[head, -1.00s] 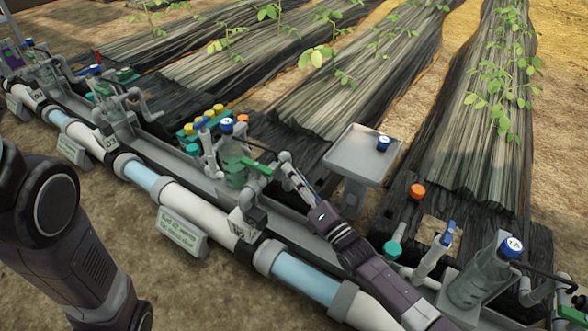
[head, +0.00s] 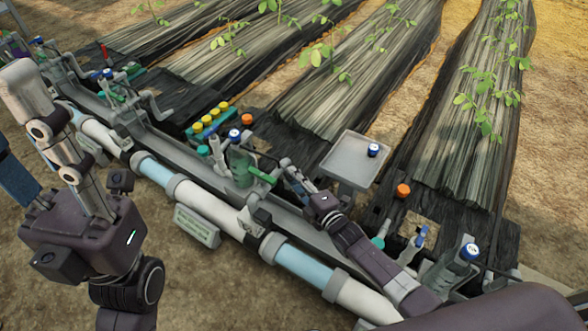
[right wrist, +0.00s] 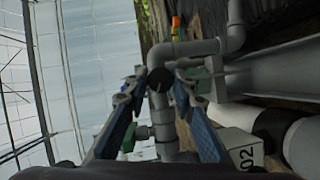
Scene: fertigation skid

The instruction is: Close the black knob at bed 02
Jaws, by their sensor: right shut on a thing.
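The black knob (right wrist: 160,79) shows in the right wrist view on a grey pipe elbow, between the two fingertips of my right gripper (right wrist: 159,84). The fingers are shut on it. A white block marked 02 (right wrist: 240,150) is just below right in that view. In the head view my right gripper (head: 287,168) reaches in from the lower right to the pipework beside the green-handled valve (head: 262,175); the knob is hidden there. My left gripper (head: 62,150) is raised at the left, away from the pipes. I cannot tell whether its fingers are open.
A long pipe (head: 225,204) with clear blue sections runs diagonally across the front, with a sign (head: 197,226) before it. A grey tray (head: 342,166) holding a blue-capped item (head: 374,150) stands beyond my right gripper. Yellow-capped bottles (head: 209,119) stand behind the pipework.

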